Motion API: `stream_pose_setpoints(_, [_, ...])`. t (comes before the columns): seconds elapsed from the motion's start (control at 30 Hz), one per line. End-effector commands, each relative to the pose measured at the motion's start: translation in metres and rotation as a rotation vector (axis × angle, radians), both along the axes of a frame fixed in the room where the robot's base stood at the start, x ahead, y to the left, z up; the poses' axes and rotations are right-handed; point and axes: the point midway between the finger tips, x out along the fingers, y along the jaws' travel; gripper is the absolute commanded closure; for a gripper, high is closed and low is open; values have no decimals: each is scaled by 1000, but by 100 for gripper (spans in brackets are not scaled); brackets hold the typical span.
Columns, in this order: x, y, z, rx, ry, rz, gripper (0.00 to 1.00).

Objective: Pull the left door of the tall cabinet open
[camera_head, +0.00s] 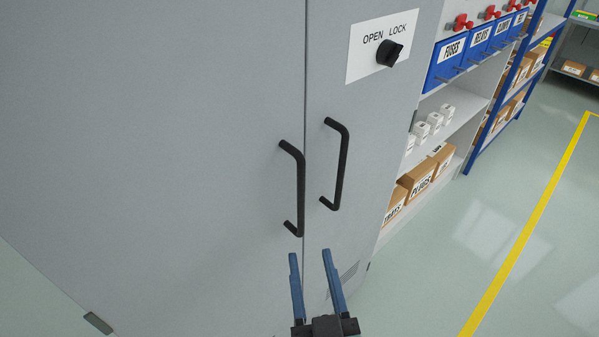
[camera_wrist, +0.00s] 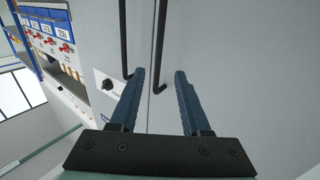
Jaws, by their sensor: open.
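The tall grey cabinet fills the head view, its left door (camera_head: 170,130) and right door (camera_head: 325,75) closed with a thin seam between them. The left door's black bar handle (camera_head: 300,190) stands just left of the seam. The right door has a similar handle (camera_head: 342,165). My gripper (camera_head: 310,254) is open and empty, low in front of the seam, its fingertips below the handles in the picture. In the wrist view, the left door's handle (camera_wrist: 160,45) appears between the lines of my fingers (camera_wrist: 160,72); whether it is between them in depth is unclear. The right door's handle (camera_wrist: 124,40) lies outside, left.
A black knob (camera_head: 389,54) sits on an OPEN/LOCK plate (camera_head: 362,60) on the right door; its setting is unclear. Shelves with blue bins (camera_head: 446,62) and cardboard boxes (camera_head: 422,178) adjoin at right. The floor beyond, with a yellow line (camera_head: 530,215), is clear.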

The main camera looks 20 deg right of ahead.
Motion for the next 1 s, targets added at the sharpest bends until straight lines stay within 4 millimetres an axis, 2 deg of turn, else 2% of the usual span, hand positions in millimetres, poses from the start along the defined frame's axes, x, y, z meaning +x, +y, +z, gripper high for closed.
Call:
stream_pose_setpoints(0.13, [2,-2,1,2,6,-4,53])
stream_pose_setpoints(0.27, [14,-5,1,2,4,-5,53])
stream_pose_setpoints(0.8, [100,-26,3,1,3,-4,53])
stream_pose_setpoints(1.0, [119,-31,1,1,5,-4,53])
